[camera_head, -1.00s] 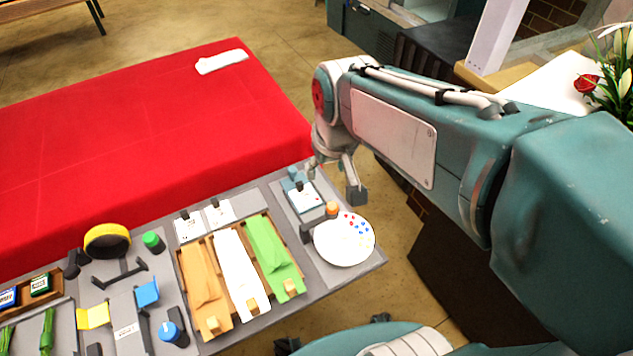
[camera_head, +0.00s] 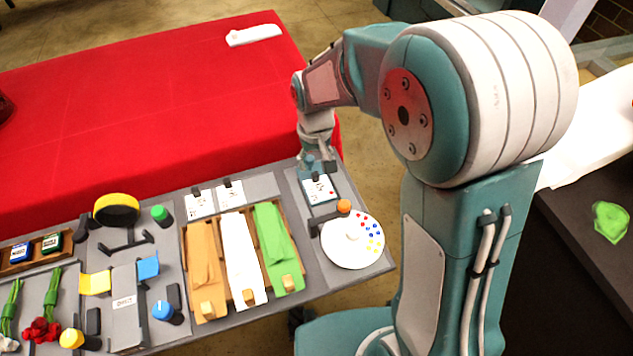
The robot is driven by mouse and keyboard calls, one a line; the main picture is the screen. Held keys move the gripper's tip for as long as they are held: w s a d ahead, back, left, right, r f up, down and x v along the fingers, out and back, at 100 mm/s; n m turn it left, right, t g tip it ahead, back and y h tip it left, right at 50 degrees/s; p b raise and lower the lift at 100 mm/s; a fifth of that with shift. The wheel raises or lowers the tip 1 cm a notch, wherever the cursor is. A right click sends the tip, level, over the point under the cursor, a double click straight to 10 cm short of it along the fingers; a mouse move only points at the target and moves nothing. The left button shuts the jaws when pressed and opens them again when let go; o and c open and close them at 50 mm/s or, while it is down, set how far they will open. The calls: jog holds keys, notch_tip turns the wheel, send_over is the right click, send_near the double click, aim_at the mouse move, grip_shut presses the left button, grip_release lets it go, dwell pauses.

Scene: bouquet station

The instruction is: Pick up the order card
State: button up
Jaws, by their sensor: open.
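A white card (camera_head: 319,190) with dark marks and a red spot lies at the right part of the grey table, with a dark clip at its top edge. Two more white cards, one on the left (camera_head: 200,204) and one on the right (camera_head: 230,195), lie behind the wrapping sheets; I cannot tell from print which is the order card. My gripper (camera_head: 318,164) is open and points down just behind the right-hand card. Its fingertips are small and partly merge with a teal part there, so contact cannot be told.
A white round plate (camera_head: 350,255) with coloured dots and an orange-capped item (camera_head: 343,206) are in front of the right-hand card. Orange, white and green sheets (camera_head: 272,240) lie in a wooden rack. A red-covered table (camera_head: 150,110) stands behind.

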aim_at(316, 174)
jog(key=shift+f, duration=0.35)
jog(key=f, duration=0.4)
jog(key=shift+d+f, duration=0.15)
jog(key=shift+d, duration=0.1)
jog(key=shift+a+f, duration=0.1)
jog(key=shift+f, duration=0.3)
jog(key=shift+a, duration=0.2)
jog(key=shift+c, duration=0.3)
jog(key=c, duration=0.8)
jog(key=shift+d, duration=0.15)
grip_shut()
